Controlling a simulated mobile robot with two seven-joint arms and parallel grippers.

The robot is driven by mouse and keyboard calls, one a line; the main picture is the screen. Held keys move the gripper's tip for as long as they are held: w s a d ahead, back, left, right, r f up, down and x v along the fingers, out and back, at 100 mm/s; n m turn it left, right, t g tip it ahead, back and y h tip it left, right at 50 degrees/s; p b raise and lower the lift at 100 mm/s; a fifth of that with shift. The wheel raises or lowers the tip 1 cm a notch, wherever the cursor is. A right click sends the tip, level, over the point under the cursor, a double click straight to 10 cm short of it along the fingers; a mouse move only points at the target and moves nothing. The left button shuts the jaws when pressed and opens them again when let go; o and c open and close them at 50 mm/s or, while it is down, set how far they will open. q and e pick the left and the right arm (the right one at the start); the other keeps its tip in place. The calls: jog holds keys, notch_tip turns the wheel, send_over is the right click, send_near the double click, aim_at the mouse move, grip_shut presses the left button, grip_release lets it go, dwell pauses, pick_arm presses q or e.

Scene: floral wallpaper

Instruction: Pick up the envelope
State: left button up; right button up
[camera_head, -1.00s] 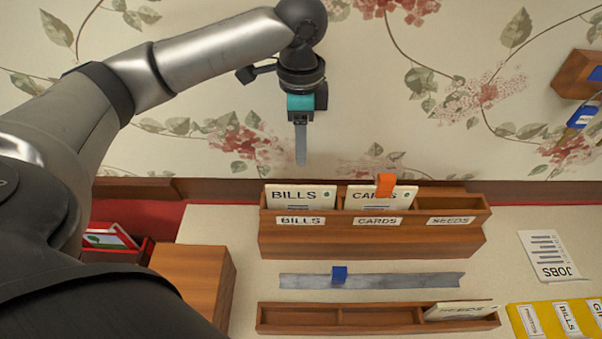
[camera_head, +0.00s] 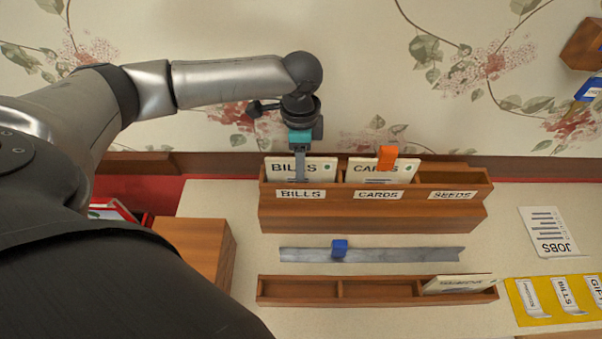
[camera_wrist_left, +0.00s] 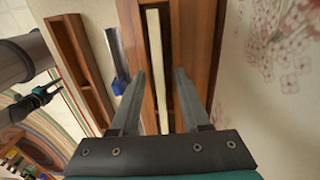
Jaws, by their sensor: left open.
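A cream envelope marked BILLS (camera_head: 322,166) stands in the BILLS compartment of the upper wooden rack (camera_head: 440,215). My left gripper (camera_head: 300,178) is open, pointing down in front of the wallpaper at this envelope. In the left wrist view the envelope's top edge (camera_wrist_left: 157,50) runs between the two open fingers (camera_wrist_left: 160,76); contact cannot be told. A CARDS envelope (camera_head: 365,172) with an orange clip stands in the middle compartment. Another envelope (camera_head: 455,284) leans in the right of the lower tray. My right gripper (camera_wrist_left: 47,92) shows small in the left wrist view; its jaw state is unclear.
The SEEDS compartment (camera_head: 446,178) looks empty. A grey strip (camera_head: 400,254) with a blue clip (camera_head: 339,248) lies between rack and lower tray (camera_head: 300,290). A wooden block (camera_head: 195,250) stands left. A JOBS sheet (camera_head: 548,230) and yellow board (camera_head: 535,318) lie right.

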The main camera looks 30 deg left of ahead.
pick_arm(q)
jog(key=shift+f, duration=0.85)
jog(key=shift+c, duration=0.3)
grip_shut()
